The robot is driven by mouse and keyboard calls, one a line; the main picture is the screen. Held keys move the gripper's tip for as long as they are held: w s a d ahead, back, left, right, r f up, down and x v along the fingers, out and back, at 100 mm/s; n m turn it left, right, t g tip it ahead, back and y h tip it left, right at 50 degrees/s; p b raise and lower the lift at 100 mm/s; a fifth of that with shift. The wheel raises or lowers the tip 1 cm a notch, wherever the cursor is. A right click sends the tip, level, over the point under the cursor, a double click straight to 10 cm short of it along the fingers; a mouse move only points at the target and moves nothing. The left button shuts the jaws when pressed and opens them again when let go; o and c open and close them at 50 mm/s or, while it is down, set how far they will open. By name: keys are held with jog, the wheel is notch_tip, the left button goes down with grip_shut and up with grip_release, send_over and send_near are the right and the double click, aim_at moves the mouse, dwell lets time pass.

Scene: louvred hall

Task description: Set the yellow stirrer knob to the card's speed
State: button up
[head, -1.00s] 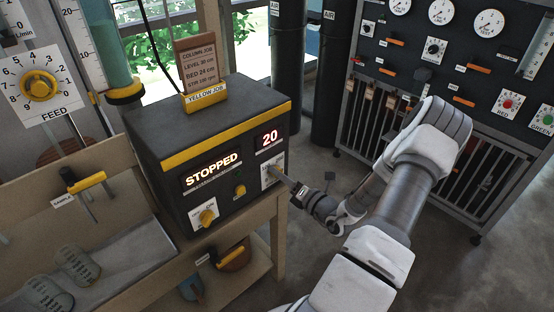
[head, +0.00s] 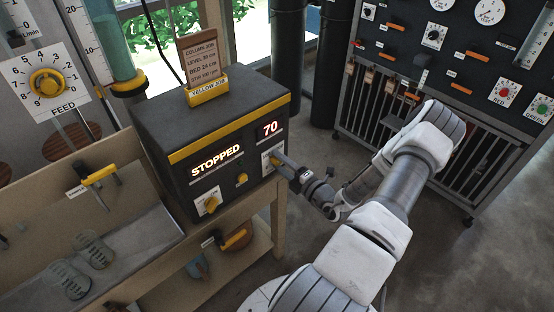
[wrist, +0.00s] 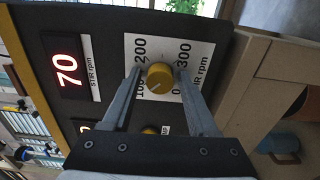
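The yellow stirrer knob (wrist: 159,77) sits on a white dial plate (wrist: 190,50) marked 0 to 300 "STIR rpm". Its pointer line faces the side between 0 and 100, nearer 100. The red stir display (head: 270,128) reads 70, and the wrist view shows the same display (wrist: 66,70). The brown job card (head: 201,62) stands in a yellow "YELLOW JOB" holder (head: 207,91); its STIR line looks like 140 rpm, though small.
A yellow FEED dial (head: 48,83) is at the left. A gauge panel with a slatted rack (head: 375,125) stands behind my arm.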

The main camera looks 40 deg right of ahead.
jog(key=shift+o, duration=0.8)
jog(key=s+p, duration=0.1)
jog(key=s, duration=0.6)
jog(key=shift+d, duration=0.3)
jog(key=shift+s, duration=0.1)
